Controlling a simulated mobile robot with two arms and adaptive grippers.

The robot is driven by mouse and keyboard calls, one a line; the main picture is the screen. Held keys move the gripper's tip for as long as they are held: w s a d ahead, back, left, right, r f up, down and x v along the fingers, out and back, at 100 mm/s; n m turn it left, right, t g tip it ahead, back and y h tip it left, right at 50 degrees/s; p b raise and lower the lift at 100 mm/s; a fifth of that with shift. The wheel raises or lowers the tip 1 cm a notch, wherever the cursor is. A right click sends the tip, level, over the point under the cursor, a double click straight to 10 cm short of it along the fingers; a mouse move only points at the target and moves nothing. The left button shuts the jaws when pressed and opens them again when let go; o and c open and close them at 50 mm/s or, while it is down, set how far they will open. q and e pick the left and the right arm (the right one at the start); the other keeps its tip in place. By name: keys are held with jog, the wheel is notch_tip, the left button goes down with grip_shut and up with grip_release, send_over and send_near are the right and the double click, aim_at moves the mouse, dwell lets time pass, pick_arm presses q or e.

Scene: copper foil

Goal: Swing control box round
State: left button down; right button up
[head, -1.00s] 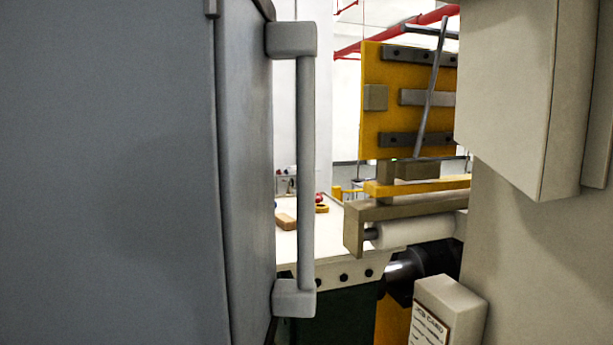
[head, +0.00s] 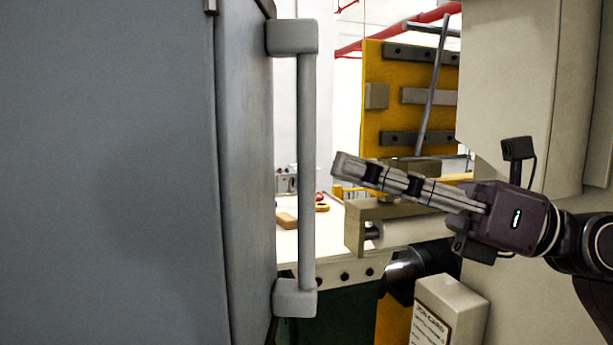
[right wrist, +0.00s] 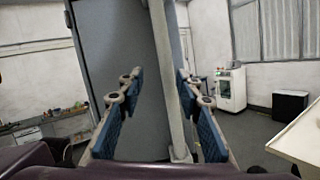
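The control box (head: 110,180) is a large grey-blue cabinet filling the left of the head view. A grey vertical bar handle (head: 306,170) stands off its right side on two end blocks. My right gripper (head: 345,166) reaches in from the right, its fingers pointing left at the handle with a small gap in the picture. In the right wrist view the gripper (right wrist: 158,82) is open and empty, its blue finger pads apart. The handle (right wrist: 168,90) runs upright in the span between the fingers, the box (right wrist: 110,60) behind it. My left gripper is not in view.
Behind the gripper are a yellow panel (head: 378,120), a white roller (head: 405,233) and a pale worktop (head: 285,243). A beige box with a job card (head: 447,312) is below the gripper. A beige cabinet (head: 505,75) hangs at upper right.

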jog(key=w+a+n+h+p, duration=0.1)
jog(key=w+a+h+p, duration=0.1)
jog(key=a, duration=0.3)
jog(key=shift+a+f+n+t+h+p, duration=0.3)
jog(key=shift+a+f+n+h+p, duration=0.15)
jog(key=shift+h+p, duration=0.35)
jog(key=shift+w+d, duration=0.1)
grip_shut()
